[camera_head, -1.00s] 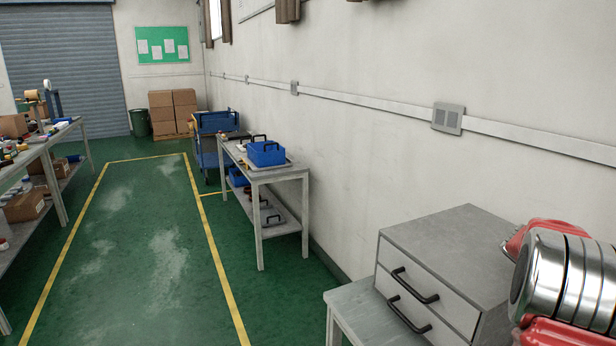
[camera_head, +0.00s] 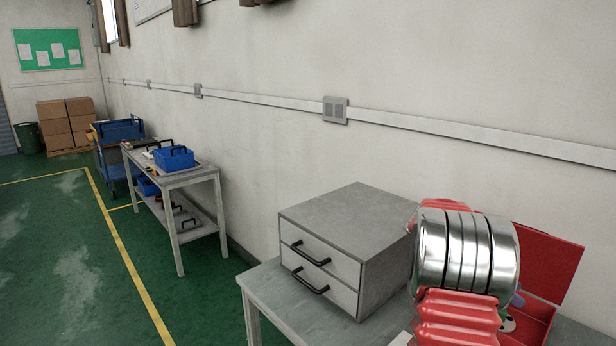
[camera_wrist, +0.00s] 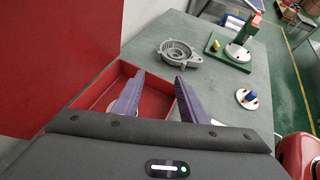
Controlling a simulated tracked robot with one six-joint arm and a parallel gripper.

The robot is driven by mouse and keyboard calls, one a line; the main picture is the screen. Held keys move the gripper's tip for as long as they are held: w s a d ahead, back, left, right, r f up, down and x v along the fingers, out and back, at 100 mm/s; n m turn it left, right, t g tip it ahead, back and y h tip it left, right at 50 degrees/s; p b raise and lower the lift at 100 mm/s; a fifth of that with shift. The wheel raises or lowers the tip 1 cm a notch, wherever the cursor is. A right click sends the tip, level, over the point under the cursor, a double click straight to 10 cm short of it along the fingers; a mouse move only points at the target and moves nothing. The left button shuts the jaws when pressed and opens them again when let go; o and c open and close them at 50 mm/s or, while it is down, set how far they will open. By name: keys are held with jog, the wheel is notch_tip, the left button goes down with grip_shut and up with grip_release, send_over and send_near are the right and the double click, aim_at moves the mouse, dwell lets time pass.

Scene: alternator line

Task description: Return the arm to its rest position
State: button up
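My gripper (camera_wrist: 156,84) shows in the wrist view with its two purple fingers spread apart. Nothing shows held between them. It is above or in front of an open red box (camera_wrist: 163,83), whose raised lid fills the left of that view. Some pale item inside the box is mostly hidden by the left finger. In the head view, the red and chrome links of my arm (camera_head: 466,252) stand at the lower right, and the gripper itself does not show. The box's red lid (camera_head: 548,262) appears behind the arm.
A grey drawer cabinet (camera_head: 345,240) stands on the bench beside my arm. The wrist view shows a grey metal housing (camera_wrist: 180,52), a green-based fixture (camera_wrist: 231,50) and a white disc with a blue part (camera_wrist: 248,98) on the bench. Green floor is clear at left.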

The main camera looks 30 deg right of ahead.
jog(key=a+f+m+t+y, duration=0.2)
jog(key=a+f+m, duration=0.2)
jog(key=a+f, duration=0.25)
jog(key=w+a+m+t+y, duration=0.1)
jog(key=w+a+m+t, duration=0.15)
jog(key=a, duration=0.55)
jog(key=w+a+m+t, duration=0.2)
jog(key=w+a+t, duration=0.1)
jog(key=a, duration=0.6)
jog(key=a+r+t+y, duration=0.1)
jog(key=a+r+t, duration=0.1)
jog(key=a, duration=0.9)
jog(key=s+a+r+n+t+y, duration=0.1)
jog(key=a+r+t, duration=0.2)
jog(key=a, duration=0.8)
jog(key=s+a+r+t+y, duration=0.1)
jog(key=a+r+t+y, duration=0.1)
jog(key=a, duration=0.9)
jog(key=shift+s+r+t, duration=0.25)
jog(key=shift+r+t, duration=0.3)
jog(key=shift+r, duration=0.35)
jog(key=shift+n, duration=0.25)
